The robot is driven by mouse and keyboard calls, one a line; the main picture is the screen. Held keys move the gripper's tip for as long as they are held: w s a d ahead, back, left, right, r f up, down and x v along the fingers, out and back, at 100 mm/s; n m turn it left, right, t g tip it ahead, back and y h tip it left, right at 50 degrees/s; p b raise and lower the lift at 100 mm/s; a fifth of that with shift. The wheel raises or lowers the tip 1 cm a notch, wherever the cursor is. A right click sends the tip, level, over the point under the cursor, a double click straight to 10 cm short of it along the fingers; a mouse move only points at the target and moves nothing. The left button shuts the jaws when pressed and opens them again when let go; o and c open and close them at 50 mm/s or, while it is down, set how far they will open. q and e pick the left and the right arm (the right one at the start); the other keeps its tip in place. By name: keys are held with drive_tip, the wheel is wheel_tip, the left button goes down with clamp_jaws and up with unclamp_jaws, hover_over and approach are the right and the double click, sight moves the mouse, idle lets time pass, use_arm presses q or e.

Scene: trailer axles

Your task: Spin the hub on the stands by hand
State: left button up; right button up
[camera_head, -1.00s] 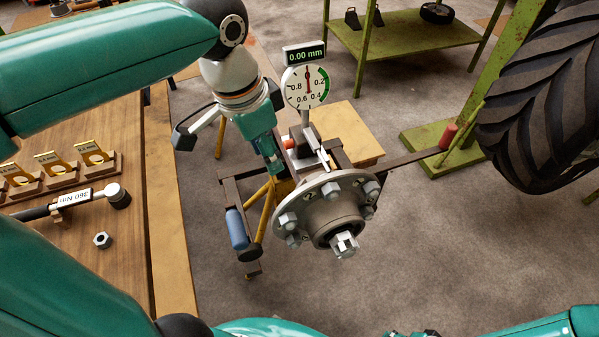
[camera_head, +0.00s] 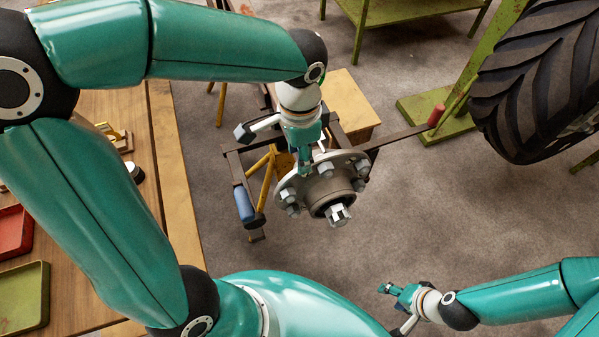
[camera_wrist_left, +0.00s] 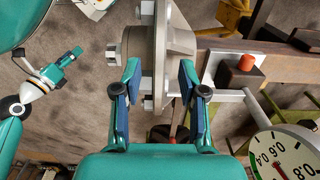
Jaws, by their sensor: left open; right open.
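The hub (camera_head: 322,187), a grey flange with several bolts and a square-ended shaft, sits on a dark frame with yellow legs. My left gripper (camera_head: 304,162) is at the upper edge of the flange, reaching down from above. In the left wrist view the flange (camera_wrist_left: 174,45) stands edge-on between its two open blue-padded fingers (camera_wrist_left: 157,85); I cannot tell whether they touch it. My right gripper (camera_head: 394,306) is open and empty over the floor at the lower right, well away from the hub.
A dial gauge (camera_wrist_left: 287,156) stands close by in the left wrist view; my arm hides it in the head view. A bar with a red grip (camera_head: 436,115) extends right from the frame. A big tyre (camera_head: 535,90) is at right, a wooden bench (camera_head: 172,190) at left.

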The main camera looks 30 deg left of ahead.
sight(322, 181)
use_arm(q)
wheel_tip(322, 181, down, 8)
drive_tip(key=shift+f, duration=0.2)
clamp_jaws()
idle(0.4)
